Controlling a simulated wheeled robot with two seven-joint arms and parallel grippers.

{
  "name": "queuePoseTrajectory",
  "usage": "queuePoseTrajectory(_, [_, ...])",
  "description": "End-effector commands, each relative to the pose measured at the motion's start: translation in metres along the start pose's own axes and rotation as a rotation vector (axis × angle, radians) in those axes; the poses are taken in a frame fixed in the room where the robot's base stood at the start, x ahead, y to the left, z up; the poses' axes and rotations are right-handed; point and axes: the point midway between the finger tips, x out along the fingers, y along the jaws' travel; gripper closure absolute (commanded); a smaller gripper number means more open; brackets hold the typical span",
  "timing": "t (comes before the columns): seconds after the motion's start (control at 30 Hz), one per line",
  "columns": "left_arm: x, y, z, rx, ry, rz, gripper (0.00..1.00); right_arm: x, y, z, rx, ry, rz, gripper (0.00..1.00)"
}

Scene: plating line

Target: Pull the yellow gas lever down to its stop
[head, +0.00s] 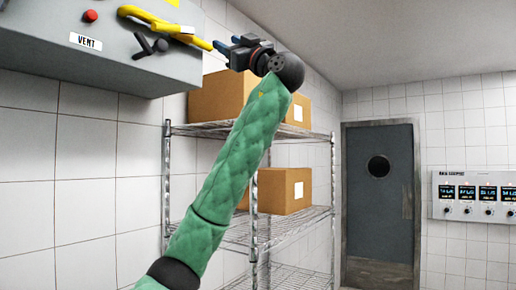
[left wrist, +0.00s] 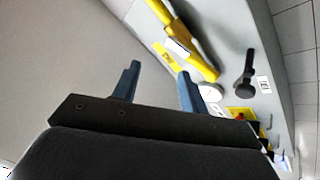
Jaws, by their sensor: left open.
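The yellow gas lever (head: 188,38) is on the grey wall box (head: 55,60) at the upper left of the head view. It slants down to the right, toward my gripper. The lever also shows at the upper right of the left wrist view (left wrist: 196,55). My left gripper (head: 226,44) is open, with its blue fingers just right of the lever's end. In the left wrist view my left gripper (left wrist: 158,72) has nothing between its fingers, and the lever passes beside and beyond the right-hand finger. I cannot tell whether they touch. My right gripper is not in view.
A black handle (head: 150,46), a red button (head: 90,16) and a VENT label (head: 85,41) are on the box near the lever. A wire shelf (head: 225,128) with cardboard boxes (head: 287,190) stands behind my left arm. A grey door (head: 377,200) is further back.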

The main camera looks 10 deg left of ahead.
Motion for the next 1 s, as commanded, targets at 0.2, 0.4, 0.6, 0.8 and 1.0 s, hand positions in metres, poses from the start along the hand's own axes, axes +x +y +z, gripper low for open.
queuePoseTrajectory(0.2, [-0.021, -0.005, 0.016, 0.106, -0.121, 0.113, 0.57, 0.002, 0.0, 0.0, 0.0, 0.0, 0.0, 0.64])
queuePoseTrajectory(0.4, [-0.042, -0.009, 0.041, 0.183, -0.201, 0.21, 0.57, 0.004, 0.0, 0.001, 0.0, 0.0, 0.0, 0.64])
queuePoseTrajectory(0.6, [-0.062, -0.012, 0.065, 0.239, -0.261, 0.294, 0.57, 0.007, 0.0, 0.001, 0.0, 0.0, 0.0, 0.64])
queuePoseTrajectory(0.8, [-0.082, -0.016, 0.09, 0.289, -0.312, 0.37, 0.57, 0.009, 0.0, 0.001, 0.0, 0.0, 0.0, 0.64])
queuePoseTrajectory(1.0, [-0.102, -0.021, 0.115, 0.327, -0.356, 0.438, 0.57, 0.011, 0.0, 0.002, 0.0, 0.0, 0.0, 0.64])
